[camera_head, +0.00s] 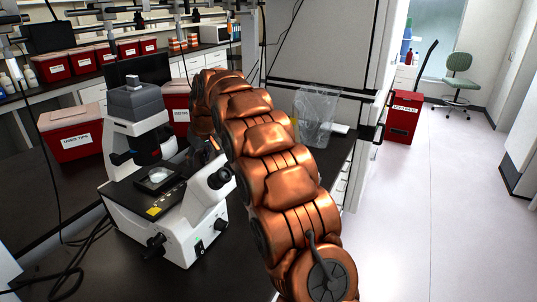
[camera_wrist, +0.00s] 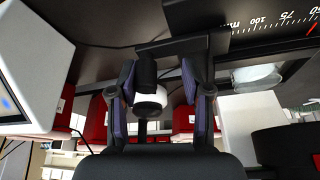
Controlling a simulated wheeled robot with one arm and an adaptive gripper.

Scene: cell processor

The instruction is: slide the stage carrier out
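The white microscope (camera_head: 185,225) stands on the dark bench at left in the head view. Its black stage carrier (camera_head: 148,200) holds a clear round dish (camera_head: 157,176). In the wrist view a dark stage edge with a millimetre scale (camera_wrist: 275,22) lies at upper right, and the dish (camera_wrist: 257,77) shows below it. My gripper (camera_wrist: 158,72) has its two fingers apart. A dark bracket-like block (camera_wrist: 186,45) is at the fingertips; I cannot tell whether they touch it. A black and white rounded part (camera_wrist: 150,95) shows between the fingers. The arm mostly hides the gripper in the head view.
A clear container (camera_head: 315,115) stands right of my arm. A white device (camera_wrist: 35,65) is at left in the wrist view. The floor at right is largely clear.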

